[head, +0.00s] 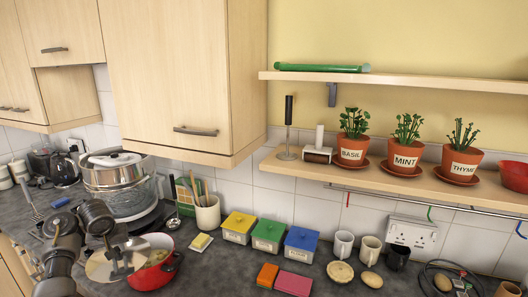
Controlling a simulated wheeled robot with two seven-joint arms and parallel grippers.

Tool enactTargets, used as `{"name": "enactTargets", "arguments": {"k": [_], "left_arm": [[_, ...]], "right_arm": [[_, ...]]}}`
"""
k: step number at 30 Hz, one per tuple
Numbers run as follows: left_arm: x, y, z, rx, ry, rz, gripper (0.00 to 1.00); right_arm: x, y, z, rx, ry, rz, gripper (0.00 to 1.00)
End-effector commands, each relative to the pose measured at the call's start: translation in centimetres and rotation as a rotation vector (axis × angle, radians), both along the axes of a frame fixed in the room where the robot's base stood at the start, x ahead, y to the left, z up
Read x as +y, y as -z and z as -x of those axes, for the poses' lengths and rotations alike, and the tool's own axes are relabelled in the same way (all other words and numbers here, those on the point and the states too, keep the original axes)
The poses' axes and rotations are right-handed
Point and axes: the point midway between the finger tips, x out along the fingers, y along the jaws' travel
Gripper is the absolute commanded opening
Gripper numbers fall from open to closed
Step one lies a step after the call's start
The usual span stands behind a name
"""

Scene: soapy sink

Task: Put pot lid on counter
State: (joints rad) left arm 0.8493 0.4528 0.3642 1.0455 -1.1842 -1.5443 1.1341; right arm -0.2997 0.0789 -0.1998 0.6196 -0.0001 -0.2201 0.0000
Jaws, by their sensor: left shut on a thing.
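The pot lid (97,268) is a pale, shiny disc at the lower left of the head view. My left gripper (121,264) is shut on it and partly covers it. The lid is at the left side of a red pot (152,277), overlapping the pot's left part in the picture. The pot is otherwise uncovered and its greenish contents show. I cannot tell whether the lid touches the pot or the counter. The dark grey counter (218,268) runs along the wall. My right gripper is not in view.
A large steel steamer (116,177) stands behind my left arm. A utensil crock (208,215), butter dish (201,242), yellow (239,228), green and blue canisters, sponges (293,284) and mugs (343,245) line the counter. Bare counter lies right of the red pot. A cupboard (185,75) overhangs.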

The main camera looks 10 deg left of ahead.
Motion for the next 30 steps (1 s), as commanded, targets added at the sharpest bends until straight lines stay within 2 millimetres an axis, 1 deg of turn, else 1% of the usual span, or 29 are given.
{"name": "enactTargets", "arguments": {"k": [2,5,8,9,12,14,15,18,20,25,30], "left_arm": [[-1.0,0.0,-1.3,0.001,-0.003,-0.003,0.0],[-3.1,-0.1,-3.5,-0.002,-0.008,-0.003,0.0],[-6.1,-0.7,-6.0,-0.004,-0.013,-0.001,0.0],[-7.4,-1.1,-7.0,-0.005,-0.014,-0.001,0.0],[-10.7,-2.6,-8.8,-0.007,-0.016,0.0,0.0],[-12.6,-3.8,-9.6,-0.007,-0.014,-0.002,0.0],[-14.0,-4.7,-10.1,-0.007,-0.013,-0.001,0.0],[-16.6,-6.9,-10.6,-0.007,-0.004,-0.003,0.0],[-17.8,-8.1,-10.6,-0.006,0.002,-0.003,0.0],[-18.6,-9.0,-10.5,-0.004,0.006,-0.004,0.0],[-19.9,-10.6,-10.4,-0.007,0.022,-0.006,0.0]], "right_arm": [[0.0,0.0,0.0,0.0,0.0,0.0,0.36],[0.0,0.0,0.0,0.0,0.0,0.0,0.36],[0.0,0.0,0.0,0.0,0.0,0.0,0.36],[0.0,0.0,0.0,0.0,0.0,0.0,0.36],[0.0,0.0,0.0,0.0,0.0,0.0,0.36],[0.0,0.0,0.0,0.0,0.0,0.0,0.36],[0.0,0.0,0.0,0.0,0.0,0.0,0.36],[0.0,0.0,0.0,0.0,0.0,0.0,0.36],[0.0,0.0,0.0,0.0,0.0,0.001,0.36],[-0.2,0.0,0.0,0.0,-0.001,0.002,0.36],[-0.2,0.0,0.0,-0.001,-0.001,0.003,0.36]]}}
